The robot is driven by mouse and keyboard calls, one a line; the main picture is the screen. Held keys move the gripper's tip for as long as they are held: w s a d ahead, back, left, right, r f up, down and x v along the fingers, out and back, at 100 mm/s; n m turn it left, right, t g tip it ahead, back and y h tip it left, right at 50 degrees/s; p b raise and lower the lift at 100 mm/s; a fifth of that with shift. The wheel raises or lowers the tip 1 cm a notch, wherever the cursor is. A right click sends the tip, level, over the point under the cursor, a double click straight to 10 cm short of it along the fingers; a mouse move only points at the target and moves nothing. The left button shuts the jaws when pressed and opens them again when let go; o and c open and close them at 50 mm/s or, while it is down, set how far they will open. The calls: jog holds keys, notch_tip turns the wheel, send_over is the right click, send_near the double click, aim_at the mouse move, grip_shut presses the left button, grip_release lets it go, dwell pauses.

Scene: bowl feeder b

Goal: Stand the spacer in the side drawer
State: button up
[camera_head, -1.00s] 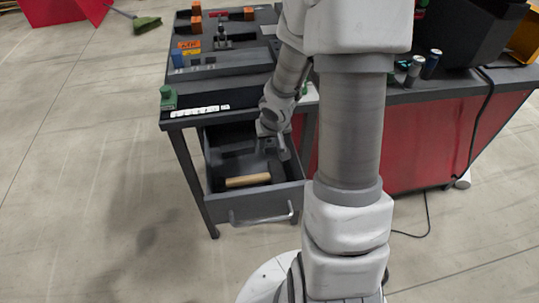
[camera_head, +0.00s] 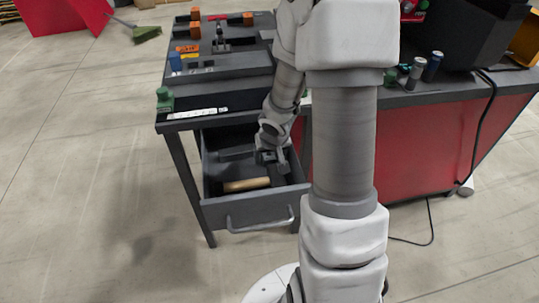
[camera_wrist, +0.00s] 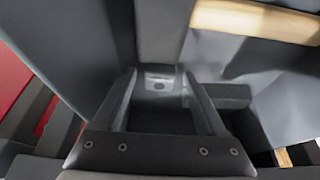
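The side drawer (camera_head: 255,210) is pulled out under the left end of the bench. My gripper (camera_head: 271,166) reaches down into its right half, fingers pointing down and spread apart. In the wrist view my gripper (camera_wrist: 158,76) shows a clear gap between its fingers. A small grey part with a light, hole-like spot (camera_wrist: 160,82) shows between the fingertips; it may be the spacer, but I cannot tell for sure. Contact with the fingers is not clear. In the head view my gripper hides most of that spot.
A tool with a wooden handle (camera_head: 247,184) lies along the drawer's front; the handle also shows in the wrist view (camera_wrist: 255,20). A grey block (camera_head: 237,153) sits towards the drawer's back. The bench top (camera_head: 225,86) holds orange blocks and a green part (camera_head: 165,99).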

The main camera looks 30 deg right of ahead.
jog(key=p+v, duration=0.7)
jog(key=v, duration=0.4)
jog(key=shift+p, duration=0.3)
jog(key=shift+s+r+p, duration=0.3)
jog(key=shift+r+p, duration=0.15)
jog(key=shift+r, duration=0.15)
jog(key=shift+r, duration=0.1)
